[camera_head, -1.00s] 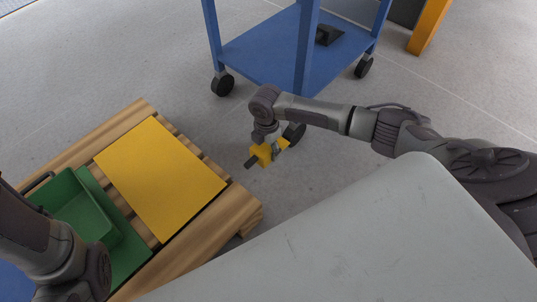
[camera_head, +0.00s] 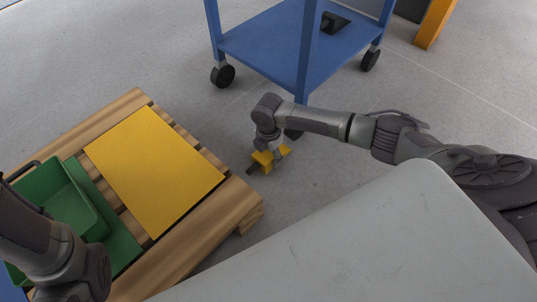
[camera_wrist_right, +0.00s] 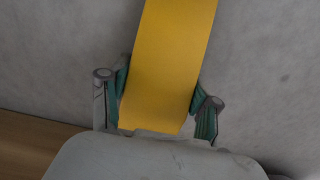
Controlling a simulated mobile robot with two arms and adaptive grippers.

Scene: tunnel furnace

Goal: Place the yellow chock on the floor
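The yellow chock (camera_head: 264,158) is small in the head view, low over the grey floor (camera_head: 190,95), between the pallet and the blue cart. I cannot tell whether it touches the floor. My right gripper (camera_head: 268,160) points down at it. In the right wrist view the chock (camera_wrist_right: 168,65) lies between the two green-padded fingers of the right gripper (camera_wrist_right: 160,100), which press against its sides. My left arm comes in at the lower left of the head view; its fingers are hidden.
A wooden pallet (camera_head: 235,200) with a yellow sheet (camera_head: 155,170) and a green bin (camera_head: 60,195) stands at left. A blue wheeled cart (camera_head: 265,50) stands behind my right gripper, its caster close by. A black object (camera_head: 335,22) lies on its shelf.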

